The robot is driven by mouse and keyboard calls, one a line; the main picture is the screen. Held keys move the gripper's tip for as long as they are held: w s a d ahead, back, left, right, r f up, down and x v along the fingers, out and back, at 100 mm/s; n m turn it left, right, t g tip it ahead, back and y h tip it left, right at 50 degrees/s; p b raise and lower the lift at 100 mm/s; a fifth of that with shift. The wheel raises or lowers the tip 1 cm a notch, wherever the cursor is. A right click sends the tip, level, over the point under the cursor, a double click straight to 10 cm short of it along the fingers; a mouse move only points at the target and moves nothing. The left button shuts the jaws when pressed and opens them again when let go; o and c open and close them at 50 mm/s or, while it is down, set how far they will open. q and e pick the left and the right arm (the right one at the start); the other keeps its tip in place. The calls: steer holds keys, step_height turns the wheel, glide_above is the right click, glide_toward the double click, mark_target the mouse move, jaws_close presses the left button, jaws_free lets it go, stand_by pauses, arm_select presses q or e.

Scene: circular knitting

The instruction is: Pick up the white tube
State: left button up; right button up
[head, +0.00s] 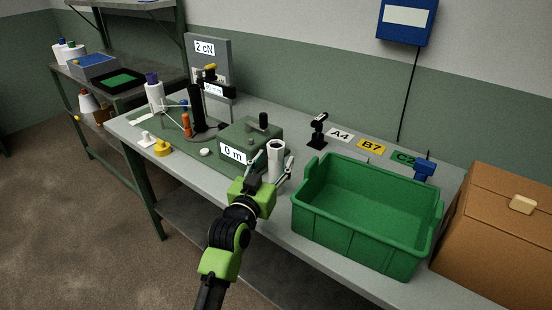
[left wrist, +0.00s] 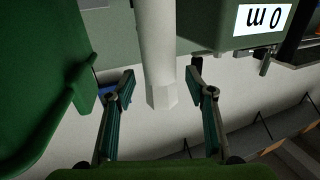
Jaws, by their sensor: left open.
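The white tube (head: 276,161) stands upright on the workbench, just right of the green box marked "0 m", with a dark hole in its top. My left gripper (head: 271,172) is open, with its fingers on either side of the tube. In the left wrist view the white tube (left wrist: 157,48) runs down between the two open fingers (left wrist: 160,86), with gaps on both sides. It appears untouched. My right gripper is not in view.
The green box (head: 248,139) is close left of the tube, and a green crate (head: 308,223) is close right. A brown box (head: 490,245) stands at the far right. A yarn stand with a white spool (head: 154,95) is further left.

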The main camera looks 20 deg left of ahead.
arm_select(q)
steer(key=shift+w, duration=1.2)
steer(key=c, duration=1.2)
steer(key=shift+c, duration=0.2)
